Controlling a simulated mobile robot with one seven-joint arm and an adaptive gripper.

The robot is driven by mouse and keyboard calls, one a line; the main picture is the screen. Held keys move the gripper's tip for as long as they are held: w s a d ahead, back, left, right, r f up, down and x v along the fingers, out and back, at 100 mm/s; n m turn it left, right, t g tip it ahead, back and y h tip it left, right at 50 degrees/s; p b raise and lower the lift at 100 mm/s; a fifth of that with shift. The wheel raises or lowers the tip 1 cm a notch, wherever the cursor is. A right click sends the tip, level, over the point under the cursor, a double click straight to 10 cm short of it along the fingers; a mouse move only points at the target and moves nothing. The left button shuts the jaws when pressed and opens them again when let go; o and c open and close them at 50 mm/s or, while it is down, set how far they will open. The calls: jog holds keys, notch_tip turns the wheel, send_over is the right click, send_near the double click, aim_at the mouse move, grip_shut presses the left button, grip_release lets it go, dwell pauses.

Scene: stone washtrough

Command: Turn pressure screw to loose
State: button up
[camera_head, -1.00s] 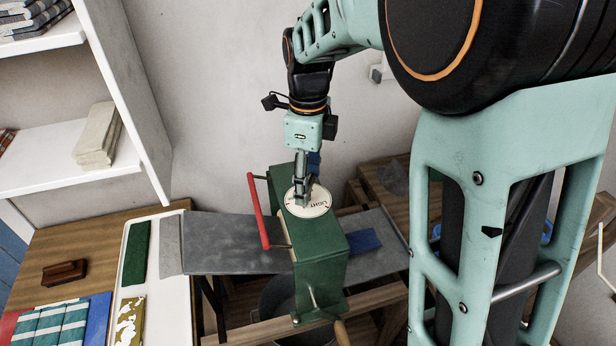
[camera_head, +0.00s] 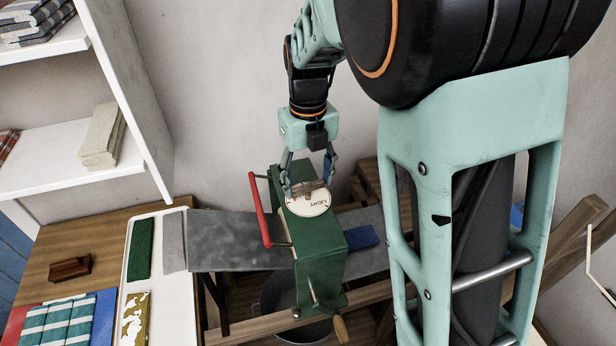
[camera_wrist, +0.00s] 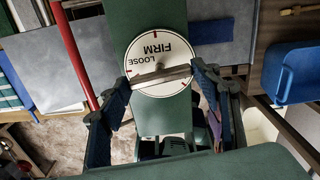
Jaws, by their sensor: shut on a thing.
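The pressure screw is a short bar handle (camera_head: 306,187) over a round white dial (camera_head: 318,207) on top of a green box-shaped press (camera_head: 318,262). In the wrist view my gripper (camera_wrist: 161,78) is shut on the ends of the bar (camera_wrist: 165,77), which lies across the dial below the lettering. I cannot tell which mark the screw points to.
A red lever (camera_head: 262,212) stands along the press's left side. A crank with a wooden grip (camera_head: 340,329) is at its front. Grey boards (camera_head: 235,240) extend either side. A white tray (camera_head: 165,280) lies at left, below shelves (camera_head: 90,165). A blue tub (camera_wrist: 290,72) shows at right.

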aim_at(309, 184)
jog(key=shift+m, duration=0.6)
jog(key=o, duration=1.2)
jog(key=shift+c, duration=0.2)
jog(key=shift+r, duration=0.15)
notch_tip(309, 184, up, 12)
